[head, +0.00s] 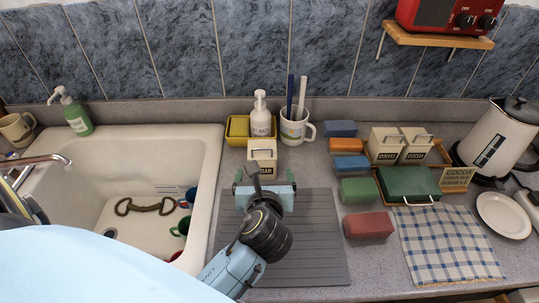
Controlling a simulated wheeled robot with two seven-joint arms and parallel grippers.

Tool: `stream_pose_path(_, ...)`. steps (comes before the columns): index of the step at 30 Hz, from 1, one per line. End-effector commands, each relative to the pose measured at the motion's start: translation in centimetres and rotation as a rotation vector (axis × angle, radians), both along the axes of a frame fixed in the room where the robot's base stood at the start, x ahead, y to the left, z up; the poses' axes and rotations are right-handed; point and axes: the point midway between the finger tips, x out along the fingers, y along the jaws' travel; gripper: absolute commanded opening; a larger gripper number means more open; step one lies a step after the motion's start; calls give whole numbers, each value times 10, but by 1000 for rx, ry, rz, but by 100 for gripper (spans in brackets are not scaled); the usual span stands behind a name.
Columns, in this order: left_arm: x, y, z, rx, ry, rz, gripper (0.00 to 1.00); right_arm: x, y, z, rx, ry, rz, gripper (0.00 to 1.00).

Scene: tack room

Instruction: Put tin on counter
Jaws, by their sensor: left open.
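A cream tin (262,149) with a wire handle and a dark label, apparently reading "SUGAR", stands upright behind the grey ribbed mat (317,240). My left gripper (264,182) is open, just in front of the tin, and hides its lower part. I cannot tell whether the fingers touch it. Two similar cream tins, labelled coffee (385,143) and cocoa (416,146), stand in a wooden tray (440,153) to the right. The grey counter (332,108) runs around them. My right gripper is out of view.
A white sink (212,165) lies to the left. Several coloured blocks, a green box (408,184), a checked cloth (447,240) and a kettle (492,140) fill the right.

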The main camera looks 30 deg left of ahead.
Motion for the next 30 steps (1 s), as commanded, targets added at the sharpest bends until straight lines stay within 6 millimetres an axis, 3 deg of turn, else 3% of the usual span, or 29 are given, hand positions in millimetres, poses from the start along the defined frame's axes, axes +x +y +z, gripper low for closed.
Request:
stream_pose_path(3,20,13,-10,2,-1,1,93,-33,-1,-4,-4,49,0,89)
stream_pose_path(7,38,24,-18,2,0,1,93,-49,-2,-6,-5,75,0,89)
stream_pose_path(11,47,30,-23,1,-1,0,93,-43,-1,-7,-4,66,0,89)
stream_pose_path(18,64,43,-34,0,-1,2,93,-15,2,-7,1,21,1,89)
stream_pose_path(24,84,56,-45,-1,-1,-1,93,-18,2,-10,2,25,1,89)
stream_pose_path(30,87,58,-47,0,0,-1,93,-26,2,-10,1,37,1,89)
